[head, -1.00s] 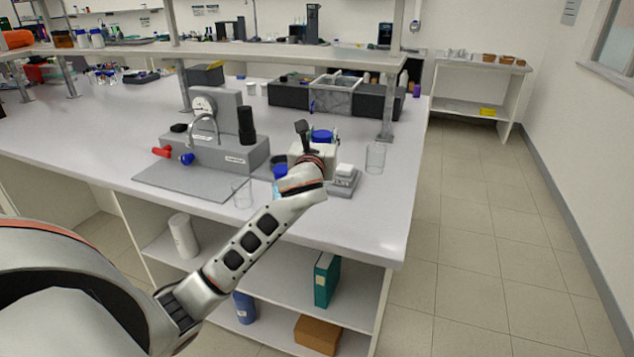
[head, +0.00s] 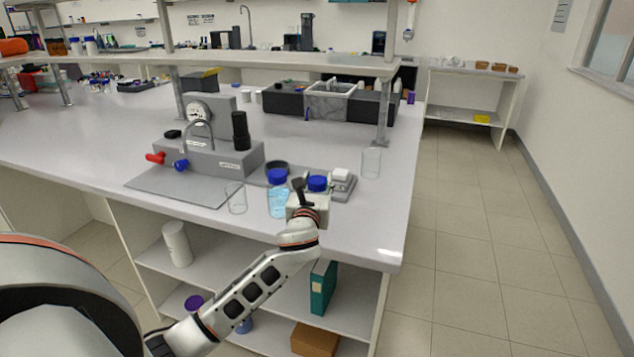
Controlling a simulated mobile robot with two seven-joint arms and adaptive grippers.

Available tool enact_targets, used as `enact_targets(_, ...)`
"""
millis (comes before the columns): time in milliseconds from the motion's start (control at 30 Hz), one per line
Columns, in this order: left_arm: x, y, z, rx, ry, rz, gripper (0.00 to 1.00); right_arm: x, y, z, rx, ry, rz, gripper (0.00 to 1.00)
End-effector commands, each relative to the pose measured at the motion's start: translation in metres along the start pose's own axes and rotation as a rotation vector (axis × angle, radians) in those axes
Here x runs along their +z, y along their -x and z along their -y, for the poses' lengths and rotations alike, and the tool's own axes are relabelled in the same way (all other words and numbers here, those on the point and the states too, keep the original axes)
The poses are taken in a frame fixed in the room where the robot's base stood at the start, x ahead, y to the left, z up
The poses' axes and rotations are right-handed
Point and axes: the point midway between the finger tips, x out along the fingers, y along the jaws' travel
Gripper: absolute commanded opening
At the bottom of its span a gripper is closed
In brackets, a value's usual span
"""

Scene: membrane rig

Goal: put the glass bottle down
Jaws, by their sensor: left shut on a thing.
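The glass bottle (head: 317,183) shows mainly as a blue cap just beyond my left gripper (head: 308,191). My gripper is shut on it, and the gripper hides most of its body. Its base is hidden, so I cannot tell whether it touches the bench. A second blue-capped bottle (head: 278,202) with light blue liquid stands upright just left of the gripper, near the front edge of the bench (head: 352,226). My right gripper is not in view.
A small balance (head: 343,184) stands close behind and right of the held bottle. An empty beaker (head: 371,162) is farther right, and another glass beaker (head: 237,199) is to the left. The front right of the bench is clear.

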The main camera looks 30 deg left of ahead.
Motion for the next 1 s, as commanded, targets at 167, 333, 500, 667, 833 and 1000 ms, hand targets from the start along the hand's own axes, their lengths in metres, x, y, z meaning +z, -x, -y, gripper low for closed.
enact_targets(167,0.000,0.000,0.000,0.000,0.000,0.002,0.09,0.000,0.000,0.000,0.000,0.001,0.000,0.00)
enact_targets(333,-0.002,0.000,0.000,0.000,0.000,0.000,0.52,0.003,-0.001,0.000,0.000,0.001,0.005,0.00)
enact_targets(500,-0.002,0.000,0.000,0.000,0.000,0.000,0.52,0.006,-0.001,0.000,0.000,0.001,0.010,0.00)
enact_targets(667,0.000,0.000,0.000,0.000,0.000,0.001,0.52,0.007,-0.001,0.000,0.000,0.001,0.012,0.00)
enact_targets(833,0.000,0.015,0.001,-0.001,-0.001,-0.001,0.52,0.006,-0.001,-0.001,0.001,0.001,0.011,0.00)
enact_targets(1000,0.000,0.049,0.001,-0.003,0.001,-0.001,0.52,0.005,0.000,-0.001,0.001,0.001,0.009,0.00)
